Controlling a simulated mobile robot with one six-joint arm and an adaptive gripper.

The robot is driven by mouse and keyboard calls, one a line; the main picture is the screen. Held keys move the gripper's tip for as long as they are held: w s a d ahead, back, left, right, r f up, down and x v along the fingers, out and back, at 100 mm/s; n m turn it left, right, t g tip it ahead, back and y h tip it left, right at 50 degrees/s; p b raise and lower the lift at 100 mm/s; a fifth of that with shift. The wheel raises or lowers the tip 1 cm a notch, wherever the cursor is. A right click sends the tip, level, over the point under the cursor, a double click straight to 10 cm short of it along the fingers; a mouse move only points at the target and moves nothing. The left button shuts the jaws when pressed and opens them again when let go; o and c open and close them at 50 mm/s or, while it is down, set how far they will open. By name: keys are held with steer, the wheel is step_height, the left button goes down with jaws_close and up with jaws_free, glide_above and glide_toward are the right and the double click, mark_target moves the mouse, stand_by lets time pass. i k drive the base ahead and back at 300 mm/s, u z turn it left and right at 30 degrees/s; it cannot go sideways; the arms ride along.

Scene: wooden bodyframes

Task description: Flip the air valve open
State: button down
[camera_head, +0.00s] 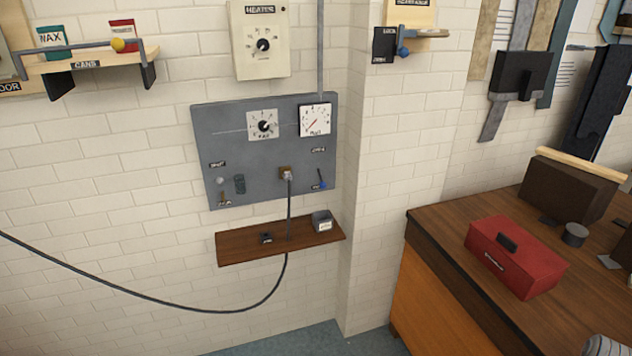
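A grey control panel (255,182) is fixed to the white brick wall. On its right side, a small lever with a blue end (322,181) points downward, with small dark labels above and below it that are too small to read surely. It looks like the air valve, but I cannot confirm this. Above it is a white gauge (315,120) with a red needle. On the panel's left are a small pale knob (220,181), a dark green part (239,184) and a small lever (224,199). My gripper is not in view.
A dark cable runs from a socket (286,173) on the panel past a wooden shelf (235,250) and sags left. A workbench (430,260) with a red toolbox (515,258) stands right. A heater box (261,40) hangs above.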

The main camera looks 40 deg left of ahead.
mark_target(323, 184)
steer(key=u, duration=0.15)
steer(key=i, duration=0.75)
steer(key=u, duration=1.1)
steer(key=i, duration=0.95)
steer(key=u, duration=0.65)
steer(key=k, duration=0.95)
steer(key=u, duration=0.2)
steer(key=i, duration=0.15)
steer(key=z, duration=0.05)
